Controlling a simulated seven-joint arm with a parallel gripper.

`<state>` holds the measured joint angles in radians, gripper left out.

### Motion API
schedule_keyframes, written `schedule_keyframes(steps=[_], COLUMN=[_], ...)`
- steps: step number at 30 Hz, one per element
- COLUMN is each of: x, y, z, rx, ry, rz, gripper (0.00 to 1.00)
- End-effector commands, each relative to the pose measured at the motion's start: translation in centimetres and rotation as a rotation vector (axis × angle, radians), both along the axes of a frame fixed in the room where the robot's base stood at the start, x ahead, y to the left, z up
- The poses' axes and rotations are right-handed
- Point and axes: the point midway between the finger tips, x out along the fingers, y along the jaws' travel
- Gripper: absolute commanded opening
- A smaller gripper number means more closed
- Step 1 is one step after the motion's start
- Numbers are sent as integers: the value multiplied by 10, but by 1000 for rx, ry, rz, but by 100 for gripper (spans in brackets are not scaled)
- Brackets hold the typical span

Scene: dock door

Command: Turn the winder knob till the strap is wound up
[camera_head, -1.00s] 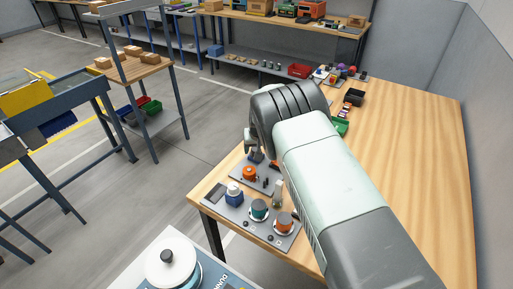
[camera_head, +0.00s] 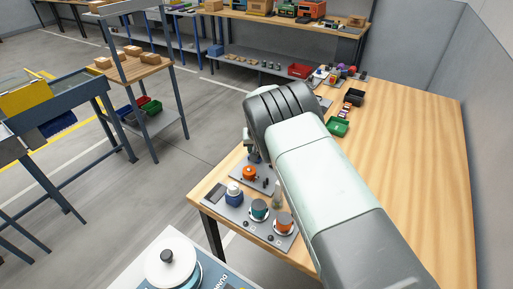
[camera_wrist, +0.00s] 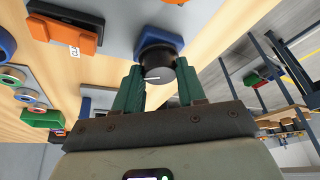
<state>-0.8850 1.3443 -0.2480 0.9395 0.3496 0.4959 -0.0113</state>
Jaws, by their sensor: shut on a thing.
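The winder knob (camera_wrist: 158,68) is black with a white mark on its face, in the middle of the wrist view. I cannot make out the strap. In the head view my arm covers the knob and most of my gripper.
A green bin (camera_head: 337,127) is behind my arm. The table's right side (camera_head: 420,150) is clear.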

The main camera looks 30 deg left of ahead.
Motion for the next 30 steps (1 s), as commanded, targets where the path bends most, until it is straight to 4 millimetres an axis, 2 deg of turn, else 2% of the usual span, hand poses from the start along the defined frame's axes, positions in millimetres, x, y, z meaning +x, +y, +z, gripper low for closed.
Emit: schedule_keyframes(steps=[15,30], x=[-2,-2], y=[3,3], z=[0,0], rx=[-2,0], ry=[0,2], rz=[-331,-431], gripper=[10,10])
